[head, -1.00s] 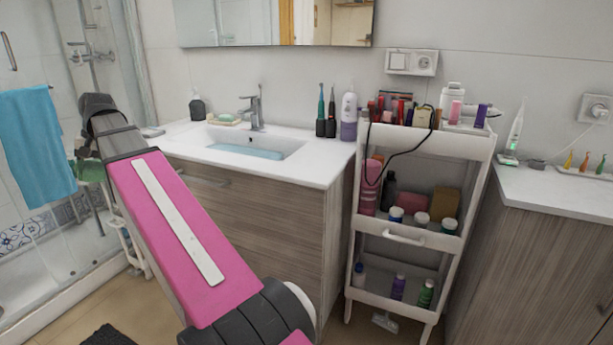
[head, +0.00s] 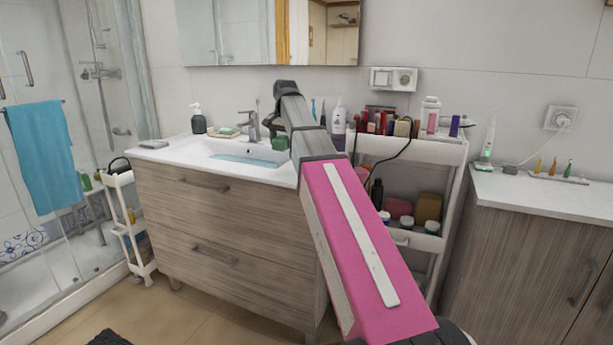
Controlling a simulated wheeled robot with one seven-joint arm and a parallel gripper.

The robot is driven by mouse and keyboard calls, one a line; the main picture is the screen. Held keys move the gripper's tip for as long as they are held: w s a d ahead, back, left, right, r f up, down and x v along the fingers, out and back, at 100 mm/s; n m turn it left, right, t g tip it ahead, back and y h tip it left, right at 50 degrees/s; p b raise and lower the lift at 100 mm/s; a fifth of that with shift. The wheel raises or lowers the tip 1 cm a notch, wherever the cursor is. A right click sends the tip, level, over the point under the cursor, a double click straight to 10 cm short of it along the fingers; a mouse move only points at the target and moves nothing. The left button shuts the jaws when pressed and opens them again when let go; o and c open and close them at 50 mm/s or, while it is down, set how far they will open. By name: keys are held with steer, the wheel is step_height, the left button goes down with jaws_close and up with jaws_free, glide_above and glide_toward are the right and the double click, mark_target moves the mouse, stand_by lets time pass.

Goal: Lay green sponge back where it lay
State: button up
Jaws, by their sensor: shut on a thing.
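The green sponge (head: 280,143) shows as a small dark green patch under the end of my arm, in front of the washbasin's right side. My gripper (head: 281,132) is shut on it, mostly hidden by my own arm link. It appears held above the counter near the tap. The white cart (head: 455,155) stands to the right of the washbasin. Its middle shelf holds a pink block (head: 399,208), a brown block (head: 428,208) and several jars. My arm covers part of the cart's left side and its lower shelves.
The washbasin counter (head: 170,152) carries a soap dispenser (head: 198,120), a soap dish (head: 223,132) and a tap (head: 250,125). Bottles and cosmetics crowd the cart's top. A small white cart (head: 120,180) stands left of the cabinet. Another cabinet (head: 530,240) stands at the right.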

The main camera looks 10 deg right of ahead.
steer(key=w+a+r+m+h, duration=0.1)
steer(key=w+a+r, duration=0.15)
steer(key=w, duration=0.25)
steer(key=s+d+f, duration=0.2)
steer(key=s, duration=0.1)
steer(key=s+d+f, duration=0.2)
steer(key=s, duration=0.1)
steer(key=s+d+f, duration=0.2)
steer(key=d+f, duration=0.1)
steer(key=shift+s+d, duration=0.1)
steer(key=shift+s, duration=0.3)
steer(key=shift+d+f, duration=0.1)
steer(key=shift+f, duration=1.95)
steer(key=o, duration=0.9)
steer(key=shift+f, duration=0.1)
step_height(320, 180, up, 12)
steer(key=shift+s, duration=0.4)
